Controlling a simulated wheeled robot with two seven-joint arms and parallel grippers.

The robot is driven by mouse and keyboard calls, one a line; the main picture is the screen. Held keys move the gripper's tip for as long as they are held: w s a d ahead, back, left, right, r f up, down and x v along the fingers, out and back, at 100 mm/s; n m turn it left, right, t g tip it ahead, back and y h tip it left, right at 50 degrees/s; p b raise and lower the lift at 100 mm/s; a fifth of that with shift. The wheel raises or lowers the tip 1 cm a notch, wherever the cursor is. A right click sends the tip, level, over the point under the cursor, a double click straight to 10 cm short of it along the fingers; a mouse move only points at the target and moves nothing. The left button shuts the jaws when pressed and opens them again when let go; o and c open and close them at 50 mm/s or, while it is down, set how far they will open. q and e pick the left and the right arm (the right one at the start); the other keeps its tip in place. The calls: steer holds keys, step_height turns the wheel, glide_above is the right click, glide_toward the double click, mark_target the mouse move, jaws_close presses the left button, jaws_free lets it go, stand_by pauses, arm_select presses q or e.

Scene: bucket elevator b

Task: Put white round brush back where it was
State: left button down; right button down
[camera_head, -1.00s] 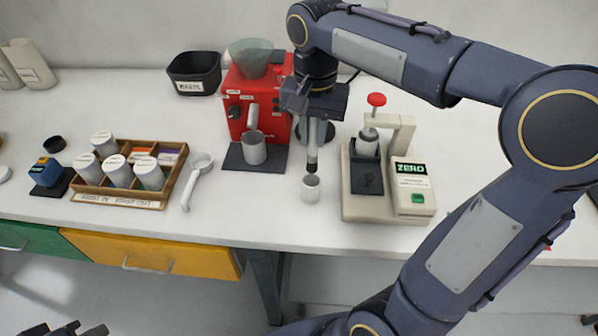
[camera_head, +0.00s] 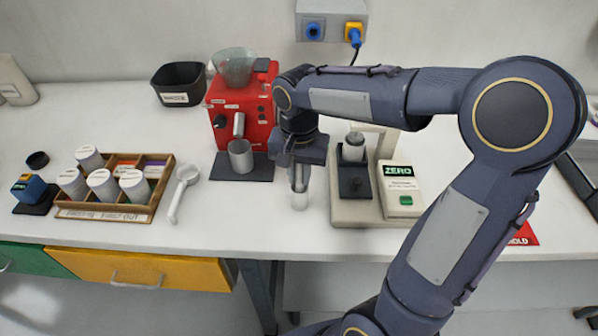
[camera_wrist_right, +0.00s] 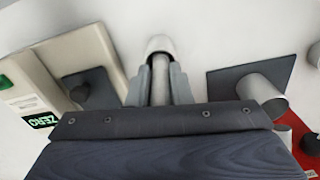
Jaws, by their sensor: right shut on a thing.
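My right gripper (camera_head: 298,165) points down and is shut on the white round brush (camera_head: 298,180), whose pale handle stands upright between the fingers. In the right wrist view the handle (camera_wrist_right: 160,78) shows between the two grey fingers. The brush's lower end is hidden at a small white cup (camera_head: 299,201) on the table, and it appears to be inside the cup. The cup's rim also shows in the right wrist view (camera_wrist_right: 161,44). My left gripper is not in view.
A red grinder (camera_head: 243,108) with a metal cup (camera_head: 241,157) stands behind to the left. A white scoop (camera_head: 179,198) and a wooden tray of jars (camera_head: 160,190) lie left.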

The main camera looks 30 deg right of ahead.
steer(key=c, duration=1.3)
jaws_free()
steer(key=shift+f, duration=0.1)
step_height(320, 180, up, 12)
steer(key=shift+f+p, duration=0.1)
steer(key=shift+p, duration=0.4)
steer(key=shift+s, duration=0.15)
steer(key=s+a+f+n+t+y, duration=0.2)
steer(key=s+f+n, duration=0.1)
steer(key=s, duration=0.5)
steer(key=s+a+f+n+t+y, duration=0.1)
steer(key=s+f+n+t, duration=0.2)
steer(key=s+f, duration=0.3)
steer(key=shift+s+a+t+y, duration=0.3)
steer(key=shift+s+a+y, duration=0.1)
steer(key=shift+s, duration=0.7)
steer(key=shift+f, duration=0.1)
